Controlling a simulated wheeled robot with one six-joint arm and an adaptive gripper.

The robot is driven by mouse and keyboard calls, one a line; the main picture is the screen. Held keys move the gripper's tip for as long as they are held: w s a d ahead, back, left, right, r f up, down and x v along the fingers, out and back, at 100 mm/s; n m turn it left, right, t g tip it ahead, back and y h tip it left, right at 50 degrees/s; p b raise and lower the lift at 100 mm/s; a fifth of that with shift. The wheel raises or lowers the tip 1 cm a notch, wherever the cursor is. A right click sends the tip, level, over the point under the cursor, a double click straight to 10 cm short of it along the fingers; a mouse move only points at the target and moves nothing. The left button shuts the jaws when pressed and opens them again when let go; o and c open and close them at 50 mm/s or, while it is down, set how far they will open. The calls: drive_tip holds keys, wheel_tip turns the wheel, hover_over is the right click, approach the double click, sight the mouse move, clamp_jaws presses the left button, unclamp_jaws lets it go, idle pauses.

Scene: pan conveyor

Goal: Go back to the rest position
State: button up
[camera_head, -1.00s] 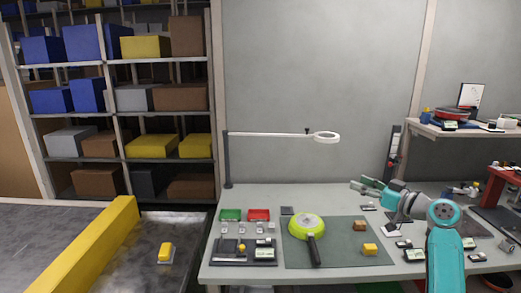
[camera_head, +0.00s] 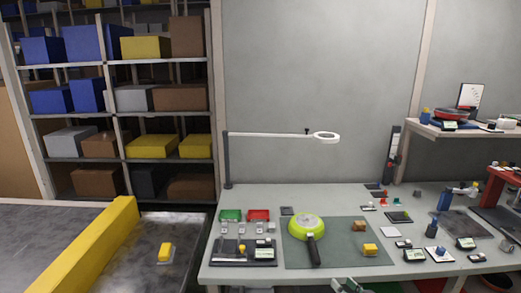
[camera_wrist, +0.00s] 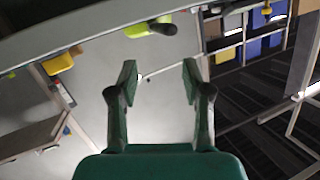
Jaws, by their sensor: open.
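My gripper (camera_wrist: 159,82) is open and empty in the wrist view, its two green fingers well apart with bare floor or wall showing between them. In the head view, only a small part of my gripper (camera_head: 350,287) shows at the bottom edge, in front of the workbench (camera_head: 218,215). The lime-green pan (camera_head: 303,228) lies on the dark green mat (camera_head: 345,255), its black handle pointing to the front. The pan also shows near the top of the wrist view (camera_wrist: 138,30), apart from my gripper.
A yellow block (camera_head: 370,249) and a brown block (camera_head: 359,226) sit on the mat. Small green (camera_head: 231,214) and red (camera_head: 259,214) bins stand at the bench's left. A lamp arm (camera_head: 275,134) rises behind. A yellow rail (camera_head: 80,255) and shelving stand at left.

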drive_tip(key=s+a+f+m+h, duration=0.1)
drive_tip(key=s+a+f, duration=0.1)
drive_tip(key=s+f, duration=0.45)
drive_tip(key=s+a+f+m+h, duration=0.15)
drive_tip(key=s+f, duration=0.25)
drive_tip(key=s, duration=0.5)
drive_tip(key=s+a+f+h, duration=0.1)
drive_tip(key=s+f+h, duration=0.15)
drive_tip(key=s, duration=1.35)
drive_tip(key=s+a+r, duration=0.1)
drive_tip(key=s+r, duration=0.6)
drive_tip(key=s, duration=0.5)
drive_tip(key=s+a+r+n, duration=0.1)
drive_tip(key=s+r, duration=0.6)
drive_tip(key=s, duration=0.5)
drive_tip(key=shift+s+a+r, duration=0.15)
drive_tip(key=shift+a+r, duration=0.05)
drive_tip(key=shift+a, duration=0.05)
drive_tip(key=shift+n, duration=0.25)
